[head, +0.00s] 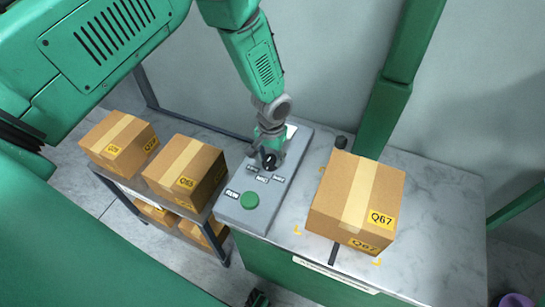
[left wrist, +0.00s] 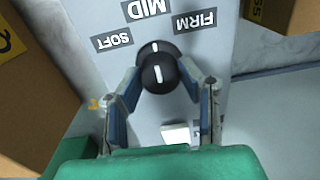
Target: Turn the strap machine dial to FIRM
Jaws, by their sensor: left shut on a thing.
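The dial is a black knob with a white pointer mark (left wrist: 160,72) on the grey panel of the strap machine (head: 290,172). In the left wrist view its mark points about at the MID label (left wrist: 146,9). The SOFT label (left wrist: 111,41) is on the left and the FIRM label (left wrist: 196,22) on the right. My left gripper (left wrist: 163,92) is shut on the dial, a finger on each side. In the head view my left gripper (head: 268,150) reaches down over the panel. A dark and green piece at the bottom edge, perhaps my right gripper (head: 258,298), is cut off.
A green button (head: 250,201) sits nearer on the panel. A cardboard box marked Q67 (head: 340,195) stands on the marble-look top right of the panel, beside a green upright (head: 385,110). Several boxes (head: 185,170) stand on a rack at the left. The top's right part is clear.

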